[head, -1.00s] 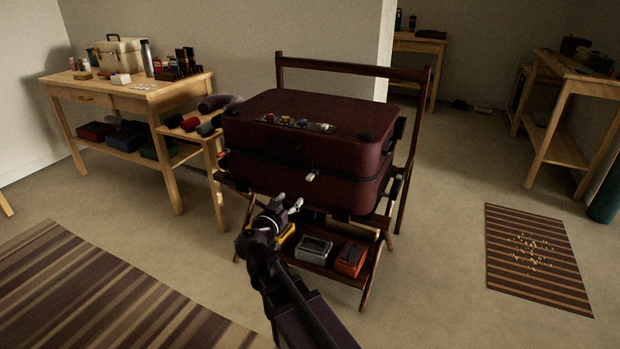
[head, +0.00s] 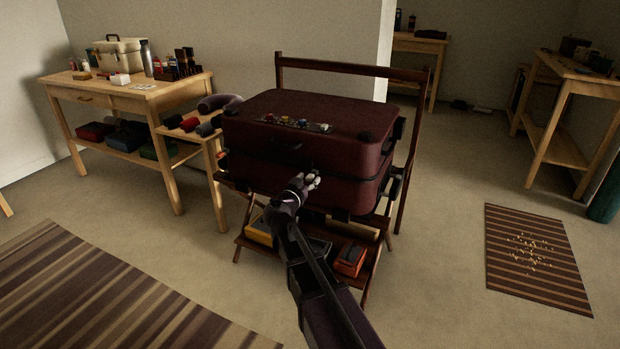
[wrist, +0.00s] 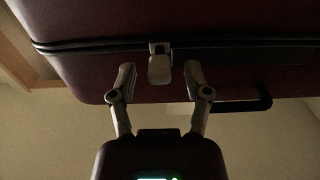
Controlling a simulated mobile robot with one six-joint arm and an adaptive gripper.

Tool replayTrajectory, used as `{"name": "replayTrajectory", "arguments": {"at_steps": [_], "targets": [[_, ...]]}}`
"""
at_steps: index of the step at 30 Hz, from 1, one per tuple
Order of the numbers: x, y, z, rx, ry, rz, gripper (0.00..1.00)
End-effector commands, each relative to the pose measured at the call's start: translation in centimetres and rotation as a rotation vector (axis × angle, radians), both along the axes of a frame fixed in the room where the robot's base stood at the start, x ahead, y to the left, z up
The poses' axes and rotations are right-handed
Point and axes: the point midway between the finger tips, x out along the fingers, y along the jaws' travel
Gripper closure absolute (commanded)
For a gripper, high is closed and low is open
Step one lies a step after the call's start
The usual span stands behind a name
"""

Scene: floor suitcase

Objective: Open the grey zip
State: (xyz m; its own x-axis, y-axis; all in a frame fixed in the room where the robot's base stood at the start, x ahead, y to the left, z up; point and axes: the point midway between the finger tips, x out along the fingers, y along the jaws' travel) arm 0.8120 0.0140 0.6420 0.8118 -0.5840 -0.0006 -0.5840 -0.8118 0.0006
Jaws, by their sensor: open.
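A dark red suitcase (head: 260,165) lies flat on a wooden luggage rack. A dark zip line (wrist: 230,44) runs along its side, and the grey zip pull (wrist: 160,68) hangs from it in the wrist view. My gripper (wrist: 159,80) is open, with one finger to each side of the pull and a gap on both sides. In the head view my gripper (head: 311,181) is at the suitcase's front face and hides the pull.
Small items (head: 295,123) lie on the suitcase lid. A dark handle (wrist: 262,98) sticks out to the right of my fingers. The rack's lower shelf holds an orange box (head: 350,260) and others.

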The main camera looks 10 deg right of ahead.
Motion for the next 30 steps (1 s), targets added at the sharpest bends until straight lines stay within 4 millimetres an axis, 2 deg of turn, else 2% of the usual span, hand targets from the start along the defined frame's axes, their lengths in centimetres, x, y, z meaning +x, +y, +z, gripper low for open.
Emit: {"name": "replayTrajectory", "arguments": {"at_steps": [6,16,17,21,23,30], "targets": [[1.10,-0.80,0.00,0.000,0.000,0.000,0.37],[1.15,-0.87,0.00,0.000,0.000,0.000,0.37],[1.15,-0.87,0.00,0.000,0.000,0.000,0.43],[1.14,-0.86,0.00,0.000,0.000,0.000,0.85],[1.14,-0.86,0.00,0.000,0.000,0.000,1.00],[1.09,-0.82,0.01,0.000,0.000,0.002,1.00]]}}
